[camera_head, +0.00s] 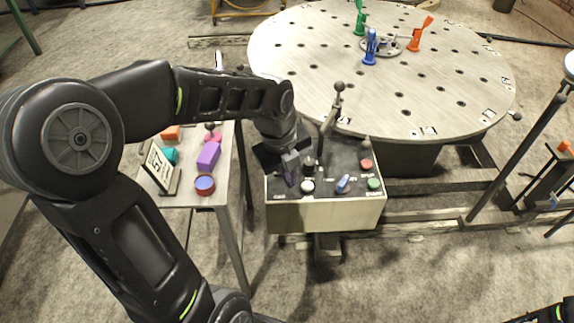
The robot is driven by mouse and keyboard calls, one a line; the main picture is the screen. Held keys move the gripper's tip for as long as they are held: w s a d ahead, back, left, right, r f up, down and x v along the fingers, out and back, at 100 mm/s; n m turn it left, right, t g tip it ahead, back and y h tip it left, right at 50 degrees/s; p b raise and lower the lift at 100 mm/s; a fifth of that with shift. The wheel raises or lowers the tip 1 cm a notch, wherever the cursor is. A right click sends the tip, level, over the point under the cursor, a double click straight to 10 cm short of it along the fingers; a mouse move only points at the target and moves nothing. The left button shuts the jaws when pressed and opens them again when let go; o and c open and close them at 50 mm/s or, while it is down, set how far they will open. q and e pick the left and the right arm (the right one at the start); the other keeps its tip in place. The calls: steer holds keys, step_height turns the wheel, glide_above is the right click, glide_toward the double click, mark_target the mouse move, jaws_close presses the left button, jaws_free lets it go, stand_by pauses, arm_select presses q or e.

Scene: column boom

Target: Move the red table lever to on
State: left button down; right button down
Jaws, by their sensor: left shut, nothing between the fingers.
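My left gripper (291,178) is in the middle of the view, pointing down over the left part of a control box (325,219). Its fingers are shut with nothing between them. They are close to the box's top; I cannot tell if they touch it. A tall dark lever with a ball knob (338,88) rises at the back of the box. A white knob (307,187), a blue switch (343,183), a red button (366,164) and a green button (374,184) are on its top. No lever there is clearly red; my gripper hides part of the panel. My right gripper is not in view.
A large round table (450,85) with holes stands behind the box, bearing green (360,20), blue (370,48) and orange-red (420,34) upright pieces. A side table (228,190) at left holds a purple block (208,156) and a number sign (158,166). Floor in front is clear.

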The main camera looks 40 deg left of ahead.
arm_select(q)
steer(key=shift+w+a+f+p, duration=0.1)
steer(key=shift+w+a+f, duration=0.25)
steer(key=shift+a, duration=0.2)
steer(key=shift+w+a+f+p, duration=0.1)
steer(key=shift+w+a+f, duration=0.2)
steer(key=shift+a, duration=0.25)
steer(key=shift+w+a+f+p, duration=0.1)
steer(key=shift+w+a+f, duration=0.2)
steer(key=shift+a, duration=0.25)
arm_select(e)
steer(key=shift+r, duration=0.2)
arm_select(q)
steer(key=shift+r, duration=0.1)
